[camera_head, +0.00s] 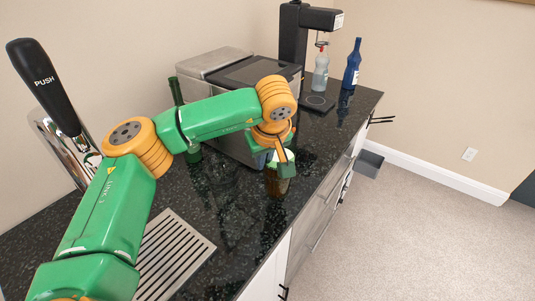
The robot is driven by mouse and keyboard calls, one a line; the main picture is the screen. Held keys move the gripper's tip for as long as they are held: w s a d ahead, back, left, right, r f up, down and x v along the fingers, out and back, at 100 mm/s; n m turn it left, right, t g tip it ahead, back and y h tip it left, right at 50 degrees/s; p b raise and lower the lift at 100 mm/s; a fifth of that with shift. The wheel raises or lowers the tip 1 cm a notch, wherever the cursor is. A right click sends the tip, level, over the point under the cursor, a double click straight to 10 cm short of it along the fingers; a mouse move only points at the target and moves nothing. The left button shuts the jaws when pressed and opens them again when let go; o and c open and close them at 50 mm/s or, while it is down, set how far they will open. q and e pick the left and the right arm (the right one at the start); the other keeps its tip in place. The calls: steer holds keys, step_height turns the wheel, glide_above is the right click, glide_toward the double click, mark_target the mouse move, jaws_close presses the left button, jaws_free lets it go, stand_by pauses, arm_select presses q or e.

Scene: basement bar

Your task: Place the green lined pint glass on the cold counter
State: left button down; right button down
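A pint glass (275,184) with an amber body and a pale top shows at my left gripper (281,165), over the dark counter near its front edge. One green finger lies across the near side of the glass, and the other finger is mostly hidden. I cannot tell whether the fingers press on the glass, or whether its base touches the counter. The green lining is not clear from here. The black speckled stone counter (238,232) runs from lower left to upper right. My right gripper is out of view.
A steel and black machine (217,62) stands behind my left arm, with a green bottle (176,92) beside it. Farther back are a black dispenser (294,40), a clear bottle (320,72) and a blue bottle (352,65). A drip grate (176,256) and black tap (43,82) are nearer.

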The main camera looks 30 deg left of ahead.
mark_target(264, 172)
arm_select(q)
steer(key=shift+w+a+f, duration=0.15)
steer(key=shift+a+f, duration=0.05)
steer(key=shift+f, duration=0.05)
step_height(264, 172, down, 3)
steer(key=shift+w+a+f+p, duration=0.1)
steer(key=shift+w+p, duration=0.05)
steer(key=shift+p, duration=0.25)
steer(key=shift+f, duration=0.2)
steer(key=shift+f, duration=0.15)
steer(key=c, duration=1.1)
jaws_free()
